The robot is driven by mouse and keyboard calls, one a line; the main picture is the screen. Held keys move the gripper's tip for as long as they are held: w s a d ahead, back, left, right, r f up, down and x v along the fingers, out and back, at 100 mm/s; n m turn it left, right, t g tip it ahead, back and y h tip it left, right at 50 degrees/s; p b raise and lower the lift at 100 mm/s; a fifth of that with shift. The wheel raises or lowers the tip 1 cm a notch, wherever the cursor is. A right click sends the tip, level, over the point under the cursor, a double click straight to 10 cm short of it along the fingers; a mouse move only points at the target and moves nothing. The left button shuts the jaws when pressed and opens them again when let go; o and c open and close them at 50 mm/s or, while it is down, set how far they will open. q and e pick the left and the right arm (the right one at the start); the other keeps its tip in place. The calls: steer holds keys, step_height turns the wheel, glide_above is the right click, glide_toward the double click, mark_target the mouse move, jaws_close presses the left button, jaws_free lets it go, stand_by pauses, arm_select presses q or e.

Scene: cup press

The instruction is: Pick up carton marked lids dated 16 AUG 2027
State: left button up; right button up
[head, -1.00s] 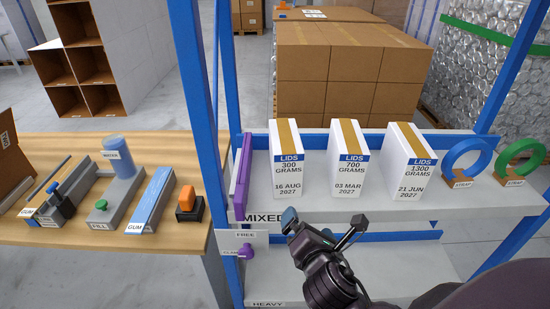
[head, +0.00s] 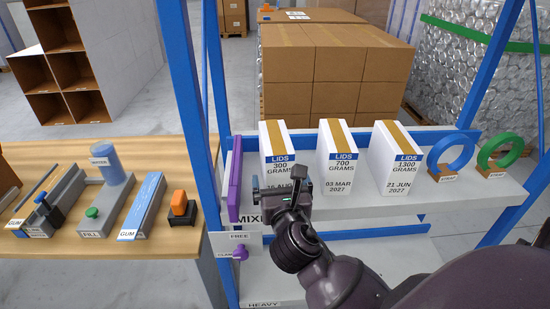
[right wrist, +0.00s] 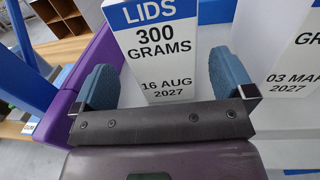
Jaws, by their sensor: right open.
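The carton marked lids, 300 grams, 16 AUG 2027 (head: 279,148) stands upright at the left of the shelf's row, white with a tan top strip. It also shows in the right wrist view (right wrist: 165,50), its lower front between the two fingertips as seen from there. My right gripper (head: 281,186) is open and empty in front of this carton, covering part of its date in the head view. Its blue finger pads show in the right wrist view (right wrist: 163,84). I cannot tell how deep the carton lies between them. My left gripper is not in view.
A purple bar (head: 235,180) edges the shelf (head: 455,192) on the left. Blue (head: 433,160) and green (head: 483,150) strap rings stand at the right.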

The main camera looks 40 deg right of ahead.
steer(key=x, duration=0.4)
steer(key=shift+w+d+f, duration=0.15)
steer(key=shift+d+f, duration=0.05)
steer(key=shift+w+d, duration=0.2)
steer(key=shift+w, duration=0.2)
steer(key=c, duration=1.1)
steer(key=shift+r, duration=0.1)
steer(key=shift+c, duration=0.4)
